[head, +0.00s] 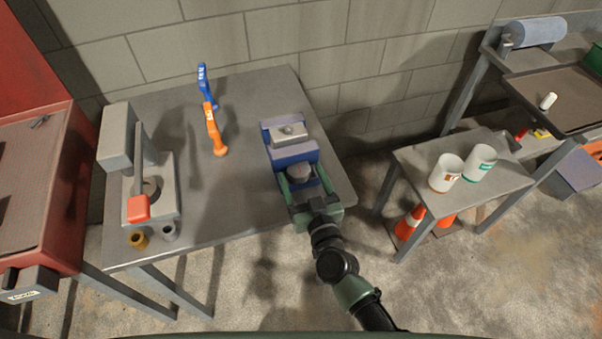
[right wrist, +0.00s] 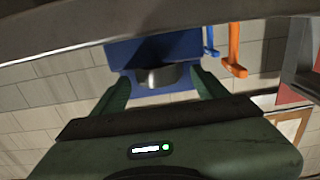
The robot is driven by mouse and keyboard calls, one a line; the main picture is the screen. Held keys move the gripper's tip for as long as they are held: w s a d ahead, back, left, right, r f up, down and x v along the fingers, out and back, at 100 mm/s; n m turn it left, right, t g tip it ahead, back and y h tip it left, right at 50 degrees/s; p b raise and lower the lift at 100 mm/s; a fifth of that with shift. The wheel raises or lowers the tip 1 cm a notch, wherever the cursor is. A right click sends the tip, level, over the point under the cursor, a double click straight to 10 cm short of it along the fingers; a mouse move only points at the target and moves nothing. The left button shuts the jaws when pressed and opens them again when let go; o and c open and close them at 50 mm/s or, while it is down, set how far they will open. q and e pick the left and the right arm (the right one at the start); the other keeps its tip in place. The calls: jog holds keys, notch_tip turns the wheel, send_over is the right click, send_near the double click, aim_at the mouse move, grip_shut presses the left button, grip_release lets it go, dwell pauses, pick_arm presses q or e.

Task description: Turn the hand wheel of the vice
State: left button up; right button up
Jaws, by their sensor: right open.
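The blue vice (head: 290,153) stands at the right side of the grey workbench, with a grey metal block (head: 288,132) between its jaws. Its grey hand wheel (head: 299,172) is on the side facing me. My right gripper (head: 304,184) is open, its green fingers on either side of the hand wheel. In the right wrist view the wheel (right wrist: 160,78) shows between the two spread fingers in front of the blue vice body (right wrist: 128,52); gaps appear on both sides, and I cannot tell whether either finger touches it. My left gripper is not in view.
A small table (head: 500,190) with two white mugs is at right, an orange cone (head: 408,222) below. A red cabinet stands left.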

jog(key=shift+w+a, duration=0.1)
jog(key=shift+w, duration=0.25)
jog(key=shift+s, duration=0.1)
jog(key=c, duration=1.4)
jog(key=shift+a+r+m+h+p, duration=0.1)
jog(key=shift+m+h+p, duration=0.4)
jog(key=shift+h+p, duration=0.25)
jog(key=shift+m+t+h, duration=0.3)
jog(key=shift+h, duration=0.15)
jog(key=o, duration=1.4)
